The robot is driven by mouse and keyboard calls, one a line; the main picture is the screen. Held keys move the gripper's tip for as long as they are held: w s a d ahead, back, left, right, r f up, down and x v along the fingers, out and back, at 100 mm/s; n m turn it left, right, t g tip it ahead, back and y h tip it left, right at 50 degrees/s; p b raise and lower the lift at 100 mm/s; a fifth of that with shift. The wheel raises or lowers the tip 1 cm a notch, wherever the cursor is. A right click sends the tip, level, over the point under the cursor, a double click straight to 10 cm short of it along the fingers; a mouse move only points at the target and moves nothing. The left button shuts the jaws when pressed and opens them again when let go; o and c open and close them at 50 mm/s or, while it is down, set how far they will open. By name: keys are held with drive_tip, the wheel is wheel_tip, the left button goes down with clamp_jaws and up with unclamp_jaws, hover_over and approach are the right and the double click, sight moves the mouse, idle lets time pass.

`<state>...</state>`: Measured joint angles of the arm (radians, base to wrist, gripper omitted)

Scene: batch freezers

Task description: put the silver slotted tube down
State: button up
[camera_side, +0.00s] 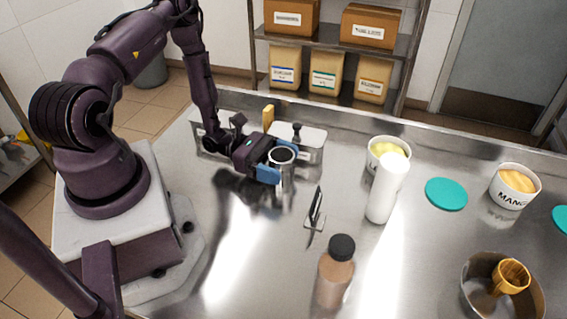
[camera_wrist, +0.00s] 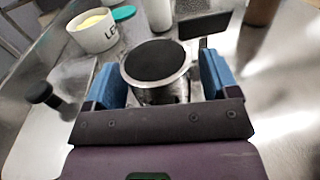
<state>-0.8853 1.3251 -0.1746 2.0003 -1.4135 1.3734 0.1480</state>
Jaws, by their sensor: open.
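The silver slotted tube (camera_side: 282,168) stands upright, apparently on the steel worktop. It has a dark opening at its top, and it also shows in the wrist view (camera_wrist: 160,86). My gripper (camera_side: 272,164) is around the tube, with one blue finger on each side of it. In the wrist view my gripper (camera_wrist: 162,84) is open, with the left finger close to the tube and a gap by the right finger. The lower part of the tube is partly hidden by my gripper.
A small dark upright plate on a stand (camera_side: 315,208) is right of the tube. A white cylinder (camera_side: 384,190), a lemon tub (camera_side: 389,150), a teal lid (camera_side: 446,194) and a brown bottle (camera_side: 335,275) stand further right. A steel container with a black knob (camera_side: 310,139) is behind.

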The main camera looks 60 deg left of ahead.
drive_tip(key=v, duration=0.6)
drive_tip(key=shift+s+a, duration=0.2)
drive_tip(key=shift+a, duration=0.1)
drive_tip(key=shift+w+r+m+g, duration=0.15)
drive_tip(key=shift+r+m+g, duration=0.25)
drive_tip(key=shift+r+m, duration=0.1)
drive_tip(key=s+d+r+m+g+y, duration=0.1)
drive_tip(key=s+d+r+m+y, duration=0.1)
drive_tip(key=r+m, duration=0.6)
drive_tip(key=s+d+r+m+g+y, duration=0.2)
drive_tip(key=r+m+y, duration=0.5)
drive_tip(key=r, duration=0.5)
drive_tip(key=s+d+r+m+g+y, duration=0.1)
drive_tip(key=s+d+r+m+y, duration=0.3)
drive_tip(key=r+m, duration=0.5)
drive_tip(key=shift+d+r+m+g+y, duration=0.3)
drive_tip(key=shift+d+r+y, duration=0.2)
drive_tip(key=shift+d+y, duration=0.1)
